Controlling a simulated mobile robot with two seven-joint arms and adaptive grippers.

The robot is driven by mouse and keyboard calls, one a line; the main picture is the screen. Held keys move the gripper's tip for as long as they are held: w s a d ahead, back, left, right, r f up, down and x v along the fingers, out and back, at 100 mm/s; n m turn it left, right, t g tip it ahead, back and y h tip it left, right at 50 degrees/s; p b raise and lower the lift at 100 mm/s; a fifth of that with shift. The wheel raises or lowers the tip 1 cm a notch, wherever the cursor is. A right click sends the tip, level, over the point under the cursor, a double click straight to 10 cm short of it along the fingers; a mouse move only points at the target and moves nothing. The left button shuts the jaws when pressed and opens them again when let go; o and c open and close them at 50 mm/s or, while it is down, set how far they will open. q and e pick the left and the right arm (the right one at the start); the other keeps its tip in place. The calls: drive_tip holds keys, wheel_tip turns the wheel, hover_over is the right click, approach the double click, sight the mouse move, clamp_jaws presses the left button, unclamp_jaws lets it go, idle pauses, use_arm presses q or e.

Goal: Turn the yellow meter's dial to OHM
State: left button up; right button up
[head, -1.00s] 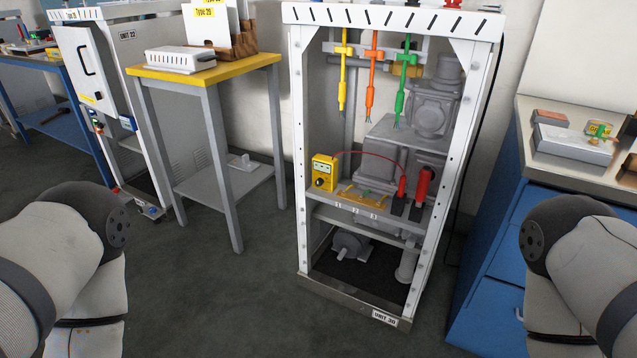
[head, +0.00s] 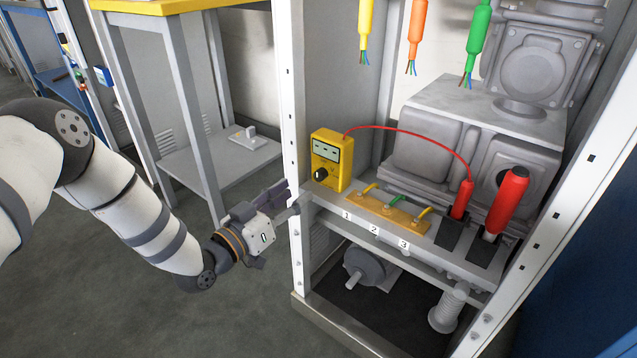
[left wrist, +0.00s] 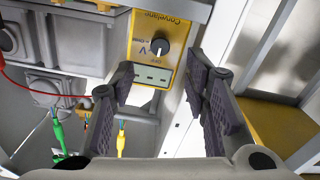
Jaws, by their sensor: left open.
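The exact dial setting is hard to read. My left gripper (head: 288,199) is open and empty, just left of the meter near the frame's front post. Its spread fingers show in the left wrist view (left wrist: 165,95). My right gripper is out of view.
The white front post (head: 290,110) stands close beside my left gripper. A red lead (head: 425,135) runs from the meter to a red probe (head: 462,200). A terminal strip (head: 390,210) sits right of the meter. Yellow, orange and green cables hang above.

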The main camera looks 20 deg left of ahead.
sight(317, 178)
use_arm(q)
drive_tip(key=x, duration=0.2)
drive_tip(key=b+x, duration=0.1)
drive_tip(key=x, duration=0.2)
drive_tip(key=shift+w+d+f, duration=0.15)
drive_tip(key=shift+w+f, duration=0.1)
drive_tip(key=shift+w+d+r, duration=0.15)
drive_tip(key=shift+w+d, duration=0.05)
drive_tip(key=shift+w, duration=0.4)
clamp_jaws()
